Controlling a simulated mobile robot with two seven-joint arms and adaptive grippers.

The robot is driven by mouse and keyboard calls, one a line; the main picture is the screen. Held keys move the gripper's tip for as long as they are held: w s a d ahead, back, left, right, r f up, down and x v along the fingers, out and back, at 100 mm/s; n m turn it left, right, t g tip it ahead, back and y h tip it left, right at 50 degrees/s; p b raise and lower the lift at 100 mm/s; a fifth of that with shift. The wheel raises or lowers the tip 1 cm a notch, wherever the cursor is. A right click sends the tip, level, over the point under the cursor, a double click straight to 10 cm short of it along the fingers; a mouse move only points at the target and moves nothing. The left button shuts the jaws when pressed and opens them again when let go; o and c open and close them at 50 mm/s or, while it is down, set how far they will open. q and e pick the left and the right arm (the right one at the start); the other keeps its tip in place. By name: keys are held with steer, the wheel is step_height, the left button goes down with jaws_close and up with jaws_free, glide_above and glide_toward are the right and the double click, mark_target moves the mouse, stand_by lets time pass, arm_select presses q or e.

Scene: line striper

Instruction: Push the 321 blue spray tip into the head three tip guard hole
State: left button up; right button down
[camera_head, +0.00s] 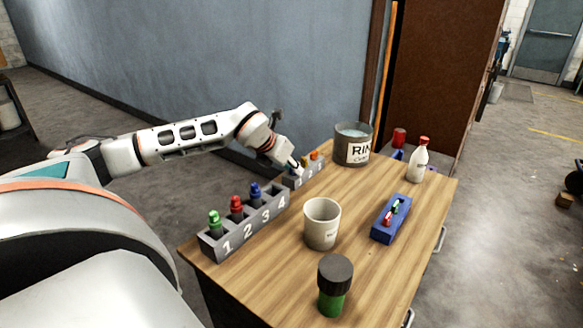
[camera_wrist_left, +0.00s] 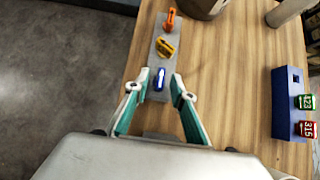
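A small blue piece with a white mark (camera_wrist_left: 160,78), looking like the blue spray tip, sits at the near end of a grey block (camera_wrist_left: 157,58). An orange piece (camera_wrist_left: 170,20) and a yellow piece (camera_wrist_left: 165,47) stand farther along it. My left gripper (camera_wrist_left: 161,84) is open, its fingertips on either side of the blue piece with visible gaps. In the head view my left gripper (camera_head: 297,166) reaches down at the block's near end and hides part of it. How deep the blue piece sits cannot be told. My right gripper is not in view.
A grey rack numbered 1 to 4 (camera_head: 236,241) holds green, red and blue tips; slot 4 looks empty. A beige cup (camera_head: 322,225), dark-capped green jar (camera_head: 334,285), blue holder (camera_head: 390,221), white bottle (camera_head: 418,163) and grey rinse can (camera_head: 353,146) stand on the wooden table (camera_head: 290,270).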

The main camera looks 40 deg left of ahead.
arm_select(q)
jaws_close()
steer(key=shift+r, duration=0.1)
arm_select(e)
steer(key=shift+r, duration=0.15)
arm_select(q)
steer(key=shift+r+p, duration=0.3)
steer(key=shift+r, duration=0.3)
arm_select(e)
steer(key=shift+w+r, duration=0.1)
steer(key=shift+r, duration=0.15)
